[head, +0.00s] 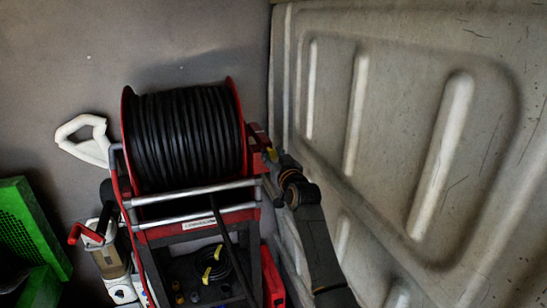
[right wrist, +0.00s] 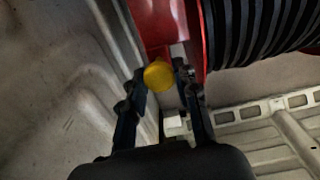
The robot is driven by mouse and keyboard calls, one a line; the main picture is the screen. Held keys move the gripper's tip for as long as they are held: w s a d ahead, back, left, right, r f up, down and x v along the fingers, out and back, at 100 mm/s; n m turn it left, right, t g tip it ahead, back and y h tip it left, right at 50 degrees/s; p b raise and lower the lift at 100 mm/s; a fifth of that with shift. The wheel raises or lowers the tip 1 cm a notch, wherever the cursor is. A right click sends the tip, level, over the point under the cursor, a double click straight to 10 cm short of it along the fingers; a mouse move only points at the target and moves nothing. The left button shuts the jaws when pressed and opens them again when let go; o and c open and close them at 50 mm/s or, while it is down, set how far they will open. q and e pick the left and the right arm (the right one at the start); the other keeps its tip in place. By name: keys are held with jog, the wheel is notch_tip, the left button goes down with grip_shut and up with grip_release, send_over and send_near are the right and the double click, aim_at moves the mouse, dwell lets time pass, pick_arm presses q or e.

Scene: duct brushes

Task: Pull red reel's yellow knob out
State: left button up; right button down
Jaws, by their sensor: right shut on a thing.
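The red reel (head: 186,138) stands in the middle of the head view, wound with black hose. It also shows at the top right of the right wrist view (right wrist: 262,30). The yellow knob (right wrist: 158,75) sits on the reel's red side frame, and in the head view a small yellow spot of it (head: 272,155) shows at the reel's right side. My right gripper (right wrist: 160,82) has its two fingers on either side of the knob and is shut on it. In the head view my right gripper (head: 275,160) is at the frame, its fingertips partly hidden. My left gripper is out of view.
A pale ribbed metal wall (head: 400,130) stands close on the right of my right arm. A white handle (head: 85,138) and a green crate (head: 32,230) are at the left. A black cable coil (head: 215,265) lies below the reel.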

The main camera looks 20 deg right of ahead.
jog(key=shift+w+f, duration=0.1)
jog(key=shift+w, duration=0.1)
jog(key=c, duration=1.1)
grip_release()
jog(key=shift+o, duration=0.5)
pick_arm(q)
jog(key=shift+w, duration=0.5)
pick_arm(e)
jog(key=s, duration=1.2)
jog(key=shift+d, duration=0.2)
